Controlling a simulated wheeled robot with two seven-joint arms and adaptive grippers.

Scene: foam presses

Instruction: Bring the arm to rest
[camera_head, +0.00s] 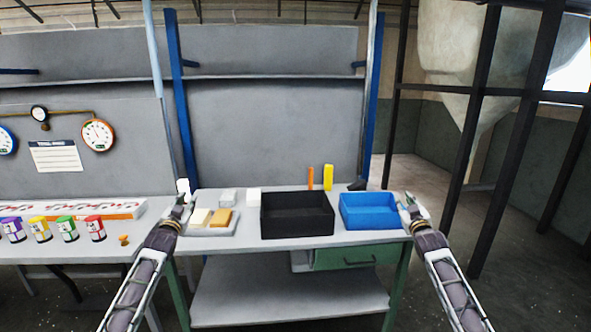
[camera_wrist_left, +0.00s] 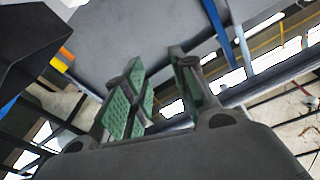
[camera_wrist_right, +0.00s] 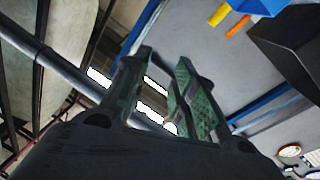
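My left gripper (camera_head: 183,203) is raised at the left end of the green-legged workbench (camera_head: 285,290), beside the light tray with foam blocks. In the left wrist view its green-padded fingers (camera_wrist_left: 160,88) stand apart with nothing between them. My right gripper (camera_head: 409,205) is raised at the right end of the bench, just right of the blue bin. In the right wrist view its fingers (camera_wrist_right: 165,85) also stand apart and empty. Both arms reach up from the lower corners of the head view.
A black bin (camera_head: 297,226), a blue bin (camera_head: 370,222) and a light tray (camera_head: 208,232) with pale and tan blocks sit on the bench. Orange (camera_head: 310,178) and yellow (camera_head: 328,178) pieces stand behind. Several coloured cans stand left. Dark posts rise at right.

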